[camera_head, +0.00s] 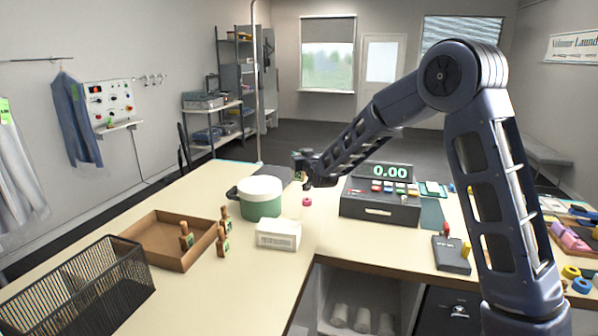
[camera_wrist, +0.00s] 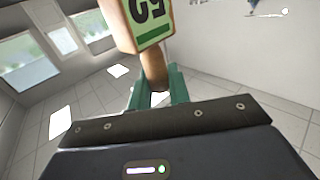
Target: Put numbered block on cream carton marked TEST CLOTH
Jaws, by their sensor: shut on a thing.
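My gripper (camera_wrist: 158,92) has green fingers shut on the narrow wooden neck of the numbered block (camera_wrist: 150,35). The block is tan wood with a pale green label, and its digits appear upside down in the wrist view. In the head view my gripper (camera_head: 304,168) is raised above the far part of the counter, small and dark, so the block is hard to make out there. The cream carton (camera_head: 278,236) lies on the counter nearer the camera, with dark print on its front too small to read. My gripper is beyond it and slightly right, well apart.
A green pot with a white lid (camera_head: 261,196) stands just behind the carton. Left are a brown tray (camera_head: 163,250), similar wooden blocks (camera_head: 223,241) and a black wire basket (camera_head: 85,290). A cash register (camera_head: 381,205) and a pink ring (camera_head: 307,202) are to the right.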

